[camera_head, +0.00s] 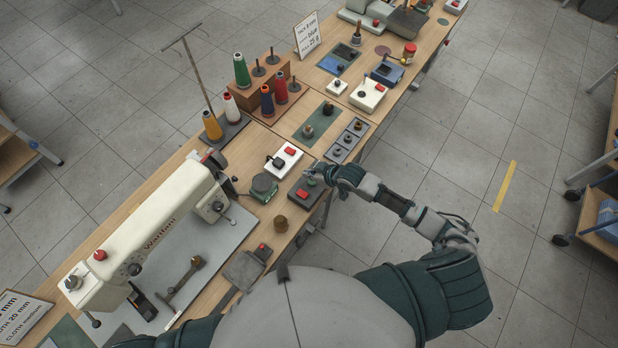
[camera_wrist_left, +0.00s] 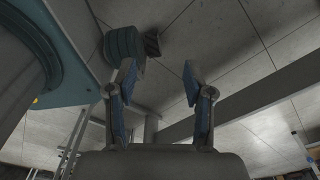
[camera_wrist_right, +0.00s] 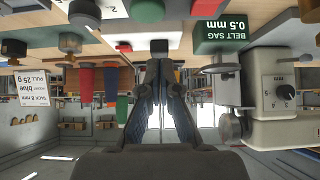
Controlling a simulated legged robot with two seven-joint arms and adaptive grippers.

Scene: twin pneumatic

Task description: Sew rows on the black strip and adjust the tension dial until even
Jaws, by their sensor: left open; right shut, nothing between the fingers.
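The white sewing machine (camera_head: 150,235) stands on a pale plate along the left part of the bench. It carries dark round knobs, one low on its side (camera_head: 135,269). In the right wrist view a small dark dial with marks (camera_wrist_right: 284,82) shows on the white machine (camera_wrist_right: 265,65). I cannot make out the black strip. My right gripper (camera_head: 322,172) is shut and empty above a dark box with a red button (camera_head: 303,193); its fingers (camera_wrist_right: 159,62) also show in the right wrist view. My left gripper (camera_wrist_left: 158,82) is open and empty, hidden from the head view.
Thread cones, such as the green one (camera_head: 241,70), stand behind the machine. A grey pad (camera_head: 243,270) lies at the bench's front.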

